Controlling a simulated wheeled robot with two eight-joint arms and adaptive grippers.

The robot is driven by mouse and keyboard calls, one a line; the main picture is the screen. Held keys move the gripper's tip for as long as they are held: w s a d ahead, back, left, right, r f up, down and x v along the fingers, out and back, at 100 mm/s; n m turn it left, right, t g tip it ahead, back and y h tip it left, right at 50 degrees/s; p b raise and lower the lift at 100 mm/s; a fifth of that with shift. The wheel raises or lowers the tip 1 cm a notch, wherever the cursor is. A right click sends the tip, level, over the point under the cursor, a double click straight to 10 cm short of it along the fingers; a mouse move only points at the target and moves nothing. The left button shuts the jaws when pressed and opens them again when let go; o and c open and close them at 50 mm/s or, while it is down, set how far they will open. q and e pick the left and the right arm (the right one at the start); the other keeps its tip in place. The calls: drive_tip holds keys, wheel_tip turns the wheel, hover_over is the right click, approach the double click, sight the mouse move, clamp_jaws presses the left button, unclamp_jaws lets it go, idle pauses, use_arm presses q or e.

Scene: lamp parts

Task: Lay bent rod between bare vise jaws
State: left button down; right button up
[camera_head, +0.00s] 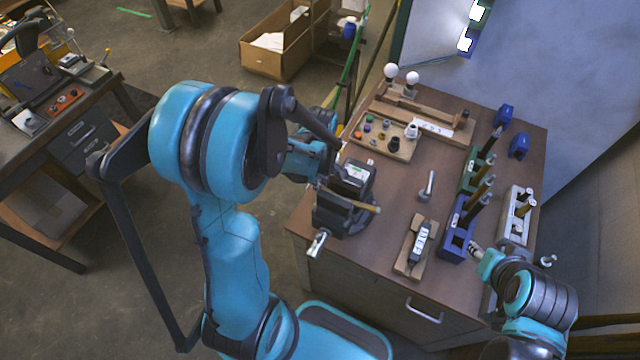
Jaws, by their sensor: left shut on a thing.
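The vise (340,219) is a dark block with a metal handle at the front left corner of the brown workbench. A thin brass-coloured rod (364,206) lies across the top of the vise in the picture, slanting down to the right. I cannot tell whether it touches the jaws. My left gripper (324,178) is at the rod's left end, beside the vise, and is shut on the rod. Its fingertips are small and partly hidden by my arm. My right gripper (475,247) is near the blue holder at the bench's right side, apart from the vise; its fingers are too small to read.
A blue holder (457,246) and a white rack (514,228) hold upright parts. A wooden block with a dark labelled piece (417,247) lies right of the vise. A small-parts board (388,143) and bulbs stand behind. Bare bench top lies right of the vise.

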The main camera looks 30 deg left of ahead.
use_arm(q)
drive_tip(key=shift+s+d+f+g+b, duration=0.3)
drive_tip(key=shift+s+f+b, duration=0.2)
drive_tip(key=shift+f, duration=0.2)
use_arm(e)
drive_tip(key=shift+s+f, duration=0.15)
drive_tip(key=shift+f, duration=0.6)
use_arm(q)
drive_tip(key=c, duration=1.7)
unclamp_jaws()
drive_tip(key=shift+o, duration=1.2)
drive_tip(key=shift+w+a+f, duration=0.15)
drive_tip(key=shift+w+f, duration=0.05)
drive_tip(key=shift+w, duration=0.2)
drive_tip(key=shift+w+a+f, duration=0.15)
drive_tip(key=shift+w+f, duration=0.05)
drive_tip(key=shift+w, duration=0.2)
drive_tip(key=shift+s+d+r, duration=0.1)
drive_tip(key=shift+s+r, duration=0.3)
drive_tip(key=shift+r, duration=0.05)
drive_tip(key=shift+w+r, duration=0.2)
drive_tip(key=shift+r, duration=0.15)
wheel_tip(320, 180, up, 11)
drive_tip(key=shift+p, duration=0.3)
use_arm(e)
drive_tip(key=shift+w+a+r, duration=0.1)
drive_tip(key=shift+w+a, duration=0.1)
drive_tip(key=shift+w, duration=0.45)
use_arm(q)
drive_tip(key=shift+s+r, duration=0.1)
